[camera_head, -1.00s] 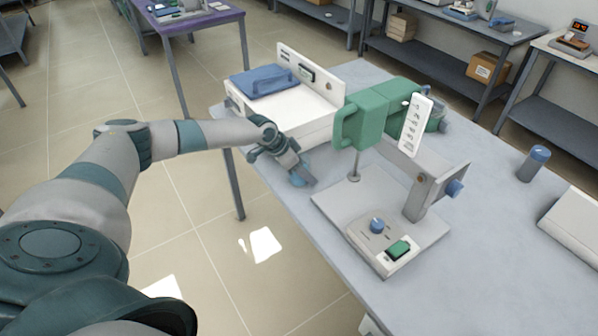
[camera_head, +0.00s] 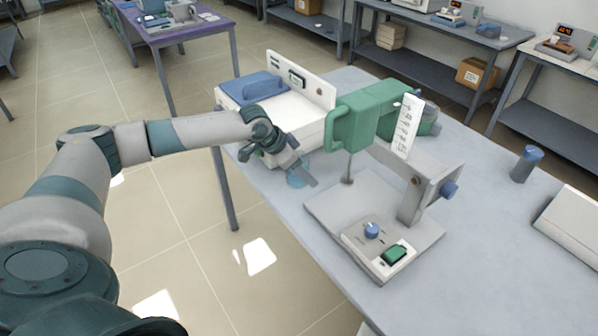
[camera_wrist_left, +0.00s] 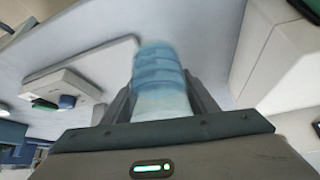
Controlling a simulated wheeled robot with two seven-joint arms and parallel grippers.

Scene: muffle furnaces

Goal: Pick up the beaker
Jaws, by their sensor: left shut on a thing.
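The beaker (camera_head: 296,179) is a small, clear blue vessel at the near left edge of the grey table, partly hidden by my gripper in the head view. It also shows in the left wrist view (camera_wrist_left: 160,75) as a pale cylinder with blue bands, between the two fingers. My left gripper (camera_head: 302,172) is shut on the beaker. In the left wrist view the fingers (camera_wrist_left: 160,100) stand on either side of it. Whether the beaker touches the table is hard to tell. My right gripper is not in view.
A stirrer stand (camera_head: 330,205) with a green motor housing (camera_head: 365,112) stands close right of my gripper. A white device (camera_head: 290,115) with a blue lid (camera_head: 253,87) is just behind it. A blue-capped container (camera_head: 527,164) stands at the right.

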